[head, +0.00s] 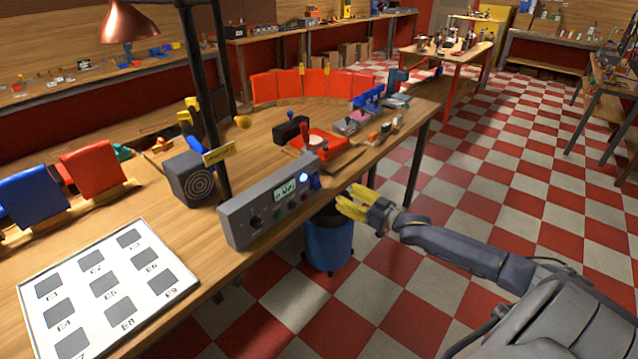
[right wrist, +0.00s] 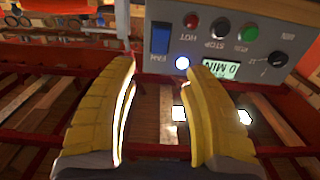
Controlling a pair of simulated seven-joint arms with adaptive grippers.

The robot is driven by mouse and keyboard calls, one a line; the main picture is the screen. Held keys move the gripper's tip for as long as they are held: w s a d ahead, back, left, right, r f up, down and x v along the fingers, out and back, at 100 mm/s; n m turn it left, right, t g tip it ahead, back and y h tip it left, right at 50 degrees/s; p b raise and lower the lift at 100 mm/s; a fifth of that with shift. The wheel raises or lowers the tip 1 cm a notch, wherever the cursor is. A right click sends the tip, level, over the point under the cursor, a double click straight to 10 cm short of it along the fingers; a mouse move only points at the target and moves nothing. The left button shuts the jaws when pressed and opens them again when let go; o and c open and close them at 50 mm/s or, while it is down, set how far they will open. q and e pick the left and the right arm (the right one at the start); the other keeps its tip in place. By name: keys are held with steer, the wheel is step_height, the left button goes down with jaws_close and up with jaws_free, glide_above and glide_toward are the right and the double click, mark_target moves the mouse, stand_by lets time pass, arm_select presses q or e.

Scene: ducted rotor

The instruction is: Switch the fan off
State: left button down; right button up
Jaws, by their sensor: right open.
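The grey control box (head: 270,205) stands at the front edge of the wooden bench. In the right wrist view its panel (right wrist: 215,50) appears upside down. It has a blue rocker switch (right wrist: 160,38) marked FAN and a lit blue lamp (right wrist: 182,63) beside it. The lit lamp also shows in the head view (head: 303,177). My right gripper (head: 355,203) is open and empty, off the bench edge to the right of the box. In the right wrist view its yellow fingers (right wrist: 172,90) are apart, with the switch beyond and between them. My left gripper is not in view.
A dark box with a ringed front (head: 190,180) and a black post stand behind the control box. A white labelled board (head: 105,290) lies at the left. A blue bin (head: 328,245) stands on the floor below the bench edge.

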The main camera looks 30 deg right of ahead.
mark_target(317, 181)
steer(key=shift+x, duration=6)
